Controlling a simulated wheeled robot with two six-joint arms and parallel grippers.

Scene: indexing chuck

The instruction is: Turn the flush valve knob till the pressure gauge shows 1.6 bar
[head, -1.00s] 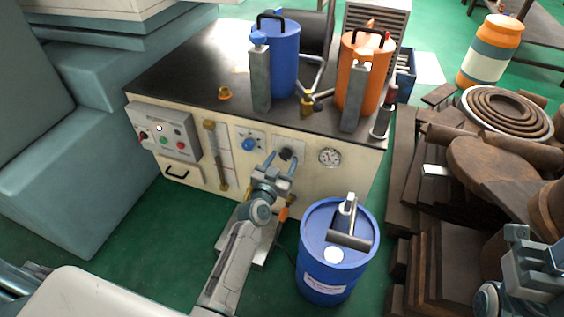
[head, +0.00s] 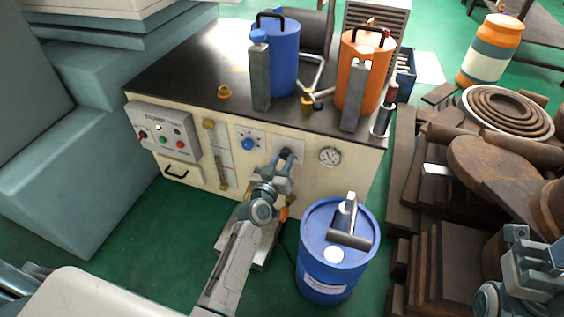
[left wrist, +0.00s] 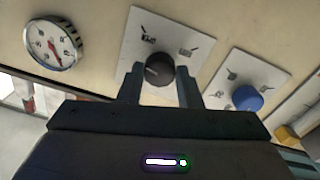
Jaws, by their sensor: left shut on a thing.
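A black knob (left wrist: 158,70) sits on a white plate on the cream front panel. My left gripper (head: 284,156) is shut on this knob, with one finger on each side in the left wrist view (left wrist: 159,86). The fingers hide most of the knob in the head view. The round white pressure gauge (head: 330,156) is just right of it in the head view and shows upside down in the left wrist view (left wrist: 53,44). Its needle looks red, but the reading is too small to tell. My right gripper (head: 530,262) hangs at the lower right, away from the panel.
A blue knob (head: 247,144) on its own plate is left of my left gripper. A blue drum (head: 329,268) stands on the floor close to the right of my left arm. Brown scrap parts (head: 425,255) fill the right side.

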